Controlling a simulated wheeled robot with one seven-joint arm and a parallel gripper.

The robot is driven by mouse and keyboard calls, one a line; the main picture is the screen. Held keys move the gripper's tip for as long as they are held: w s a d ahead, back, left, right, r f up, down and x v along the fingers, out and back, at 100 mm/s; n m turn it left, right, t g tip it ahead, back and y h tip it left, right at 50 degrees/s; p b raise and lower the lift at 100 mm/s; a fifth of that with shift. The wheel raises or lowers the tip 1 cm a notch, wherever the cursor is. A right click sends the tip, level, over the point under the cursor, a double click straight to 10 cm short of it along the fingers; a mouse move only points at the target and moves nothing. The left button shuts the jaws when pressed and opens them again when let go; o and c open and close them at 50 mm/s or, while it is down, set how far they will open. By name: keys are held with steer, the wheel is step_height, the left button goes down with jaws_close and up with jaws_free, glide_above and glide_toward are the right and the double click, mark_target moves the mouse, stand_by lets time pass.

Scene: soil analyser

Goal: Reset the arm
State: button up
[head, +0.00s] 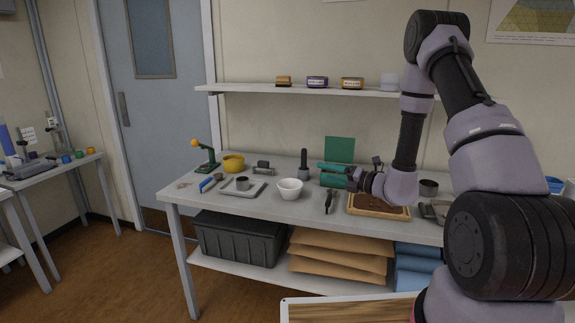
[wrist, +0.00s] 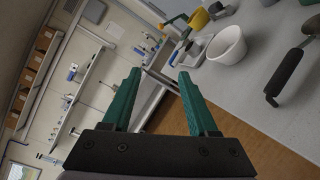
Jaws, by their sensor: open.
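My arm reaches in from the right in the head view, arches up and comes down over the right half of the workbench. My gripper (head: 322,173) points left above the bench, between the white bowl and the soil tray. Its two teal fingers stand apart with nothing between them. In the wrist view my gripper (wrist: 158,74) is also open and empty, and the view is tilted. The white bowl (head: 289,189) stands left of the fingers in the head view and shows at the upper right of the wrist view (wrist: 227,46).
The workbench (head: 250,208) carries a soil tray (head: 378,212), a dark-handled tool (head: 329,201), a metal tray (head: 231,190), a yellow bowl (head: 233,162) and a green board (head: 339,149). A shelf (head: 240,90) with small boxes hangs above. Open floor lies at the left.

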steer(key=s+a+r+n+g+h, duration=0.1)
steer(key=s+a+r+n+g, duration=0.1)
steer(key=s+r+n+g, duration=0.55)
steer(key=s+a+r+n+g, duration=0.3)
steer(key=s+r+n, duration=0.75)
steer(key=n, duration=0.25)
steer(key=s+d+r+n+t+h, duration=0.3)
steer(key=s+d+r+n+h, duration=0.1)
steer(key=s+d+n+h, duration=0.1)
steer(key=s+d+r+n+t+h, duration=0.3)
steer(key=s+d+r+n+h, duration=0.2)
steer(key=d+n, duration=0.3)
steer(key=shift+s+d+r+t+h, duration=0.25)
steer(key=shift+s+d+t+h, duration=0.1)
steer(key=shift+s+d, duration=0.25)
